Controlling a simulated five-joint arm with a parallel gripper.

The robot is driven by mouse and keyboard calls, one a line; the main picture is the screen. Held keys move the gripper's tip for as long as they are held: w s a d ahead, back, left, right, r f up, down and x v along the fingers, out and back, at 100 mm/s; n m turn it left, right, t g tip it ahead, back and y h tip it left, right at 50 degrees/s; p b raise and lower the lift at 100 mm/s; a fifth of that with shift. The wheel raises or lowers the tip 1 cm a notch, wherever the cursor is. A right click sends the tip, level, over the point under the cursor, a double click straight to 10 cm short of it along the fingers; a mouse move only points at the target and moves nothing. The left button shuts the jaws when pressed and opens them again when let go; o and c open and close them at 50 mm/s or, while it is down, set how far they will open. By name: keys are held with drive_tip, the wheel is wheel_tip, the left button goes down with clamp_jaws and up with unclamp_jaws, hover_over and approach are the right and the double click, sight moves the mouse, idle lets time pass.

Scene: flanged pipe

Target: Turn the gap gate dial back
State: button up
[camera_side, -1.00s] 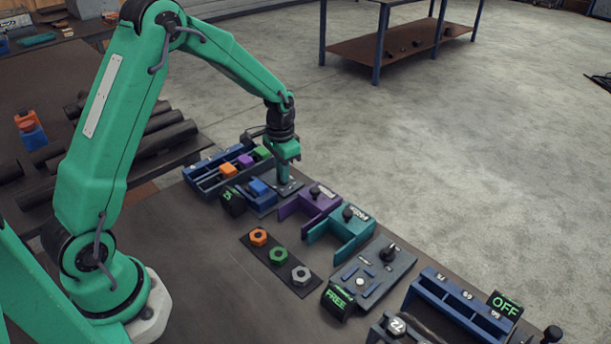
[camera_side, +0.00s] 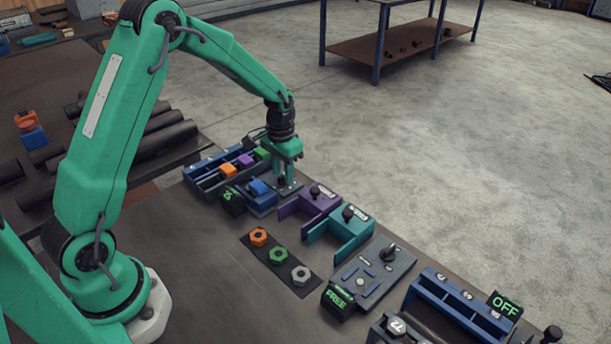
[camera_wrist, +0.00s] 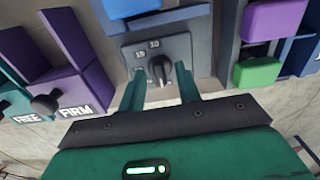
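The dial (camera_wrist: 159,68) is a dark knob with a pale pointer line on a grey plate (camera_wrist: 178,47) with small number marks. In the wrist view it sits between the two green fingers of my gripper (camera_wrist: 161,92), which are apart with a gap at each side of the knob. In the side view my gripper (camera_side: 284,182) is low over the plate beside the blue block (camera_side: 259,187), and its fingers largely hide the dial. A small dark display with green characters (camera_side: 232,200) stands at the near left; its reading is too small to tell.
A purple bracket (camera_side: 312,203) and a teal bracket (camera_side: 343,234), each with a black knob, stand to the right. A blue tray (camera_side: 206,182) with coloured blocks is on the left. Several nuts lie on a dark strip (camera_side: 267,252). A grey panel with a FREE display (camera_side: 338,303) is nearer.

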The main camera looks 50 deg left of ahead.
sight(283, 174)
drive_tip(key=shift+r, duration=0.1)
wheel_tip(283, 174, up, 7)
drive_tip(key=shift+f, duration=0.1)
drive_tip(key=shift+r, duration=0.4)
idle(0.3)
drive_tip(key=shift+r, duration=0.15)
drive_tip(key=shift+s+d+r, duration=0.1)
drive_tip(key=shift+s+r, duration=0.05)
drive_tip(key=shift+r, duration=0.1)
drive_tip(key=s+d+r+t, duration=0.2)
drive_tip(key=s+d+r, duration=0.2)
drive_tip(key=s, duration=0.8)
drive_tip(key=s+d+r+t, duration=0.3)
drive_tip(key=s+r, duration=0.6)
drive_tip(key=s, duration=0.3)
drive_tip(key=shift+d+r+t, duration=0.2)
drive_tip(key=shift+d+t, duration=0.1)
drive_tip(key=shift+d, duration=0.1)
